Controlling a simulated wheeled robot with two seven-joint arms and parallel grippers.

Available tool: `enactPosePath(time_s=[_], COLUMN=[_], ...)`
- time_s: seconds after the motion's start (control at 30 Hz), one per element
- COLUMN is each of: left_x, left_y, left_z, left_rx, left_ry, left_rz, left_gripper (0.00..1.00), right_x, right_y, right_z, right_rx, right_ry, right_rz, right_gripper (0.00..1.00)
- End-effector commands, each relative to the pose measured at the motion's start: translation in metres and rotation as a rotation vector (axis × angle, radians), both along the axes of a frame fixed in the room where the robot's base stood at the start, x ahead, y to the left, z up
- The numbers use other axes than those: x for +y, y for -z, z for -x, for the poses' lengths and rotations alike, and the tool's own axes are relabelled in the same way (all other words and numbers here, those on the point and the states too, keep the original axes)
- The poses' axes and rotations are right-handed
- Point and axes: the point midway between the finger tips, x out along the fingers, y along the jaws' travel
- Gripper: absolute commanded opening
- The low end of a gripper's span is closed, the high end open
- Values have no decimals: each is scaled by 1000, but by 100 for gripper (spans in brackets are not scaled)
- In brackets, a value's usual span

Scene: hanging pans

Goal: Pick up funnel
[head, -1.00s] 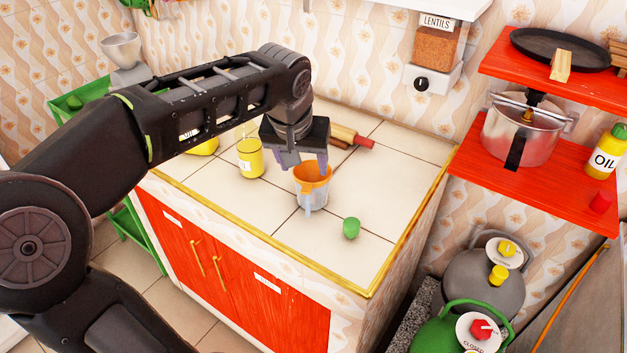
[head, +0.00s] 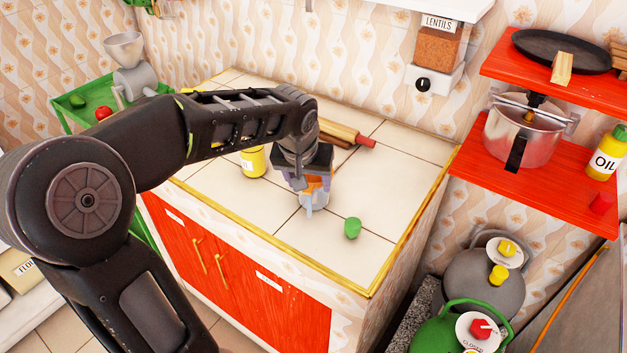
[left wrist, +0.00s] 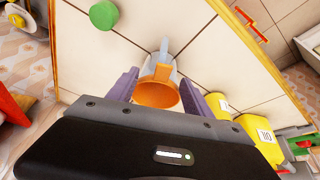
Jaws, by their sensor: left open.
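The orange funnel (head: 316,184) sits in the mouth of a pale grey cup (head: 314,199) on the tiled counter (head: 260,215). My left gripper (head: 312,192) is above it, pointing down, and partly hides it in the head view. In the left wrist view, the funnel (left wrist: 158,92) shows its round rim between the two purple fingers of my left gripper (left wrist: 158,84). The fingers are open, one on each side, and the gap between them and the rim is hard to judge. My right gripper is not in view.
A green lump (head: 352,228) lies right of the cup. A yellow can (head: 254,162) stands to the left, and a rolling pin (head: 346,134) lies behind. Red shelves (head: 566,166) with a pot (head: 520,132) are at the right. The counter's front right is mostly clear.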

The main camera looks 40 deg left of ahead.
Motion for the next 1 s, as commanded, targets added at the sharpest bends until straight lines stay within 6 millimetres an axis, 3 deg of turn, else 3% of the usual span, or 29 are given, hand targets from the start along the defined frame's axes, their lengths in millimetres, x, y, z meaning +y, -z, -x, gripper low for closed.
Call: enactPosePath(time_s=[0.63, 1.0], left_x=[1, 1], left_y=[3, 3], left_z=[-1, -1], left_rx=[0, 0], left_ry=[0, 0], left_rz=[0, 0], left_gripper=[59, 28], right_x=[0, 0], right_y=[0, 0], right_z=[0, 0], right_rx=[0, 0], right_ry=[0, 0], right_rz=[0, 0], right_gripper=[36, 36])
